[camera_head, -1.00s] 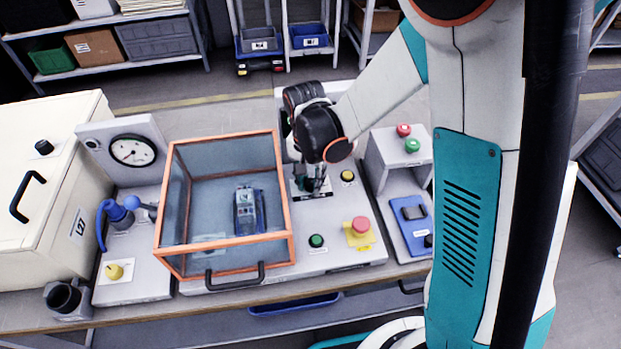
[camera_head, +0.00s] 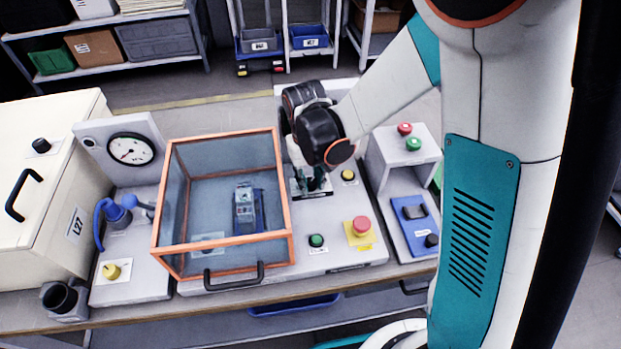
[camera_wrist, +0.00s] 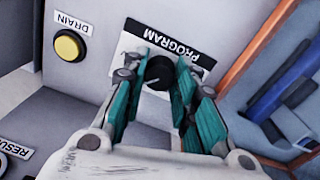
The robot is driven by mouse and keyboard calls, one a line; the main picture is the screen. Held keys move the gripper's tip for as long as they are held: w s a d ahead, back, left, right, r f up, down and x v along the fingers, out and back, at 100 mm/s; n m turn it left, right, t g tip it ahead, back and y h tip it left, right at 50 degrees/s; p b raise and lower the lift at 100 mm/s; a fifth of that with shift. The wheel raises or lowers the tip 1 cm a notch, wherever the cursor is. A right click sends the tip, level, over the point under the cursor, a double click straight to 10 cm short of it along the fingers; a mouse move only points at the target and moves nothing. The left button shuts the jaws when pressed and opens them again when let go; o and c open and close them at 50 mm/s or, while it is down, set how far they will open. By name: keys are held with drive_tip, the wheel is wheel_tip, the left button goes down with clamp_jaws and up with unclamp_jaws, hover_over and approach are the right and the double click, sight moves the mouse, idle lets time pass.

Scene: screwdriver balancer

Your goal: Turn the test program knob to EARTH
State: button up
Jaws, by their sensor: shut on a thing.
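The black program knob (camera_wrist: 159,72) shows in the wrist view, below the word PROGRAM on its black and white plate (camera_wrist: 185,38). A small white mark shows on the knob. The teal fingers of my gripper (camera_wrist: 163,76) stand on both sides of the knob and are shut on it. In the head view my gripper (camera_head: 312,183) is low over the grey panel, right of the orange-framed box, and hides the knob. The fingers cover part of the plate, and no EARTH marking can be read.
The orange-framed clear box (camera_head: 222,240) stands close to the left of my gripper. A yellow button (camera_head: 348,174), labelled DRAIN in the wrist view, is to its right. A green button (camera_head: 316,240) and a red button on yellow (camera_head: 361,226) are in front.

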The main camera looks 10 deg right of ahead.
sight(309, 183)
drive_tip(key=shift+n, duration=1.2)
drive_tip(key=o, duration=1.1)
drive_tip(key=shift+r, duration=0.1)
drive_tip(key=r, duration=1.2)
drive_tip(key=shift+s+a, duration=0.2)
drive_tip(key=shift+a, duration=0.05)
drive_tip(key=shift+f, duration=0.1)
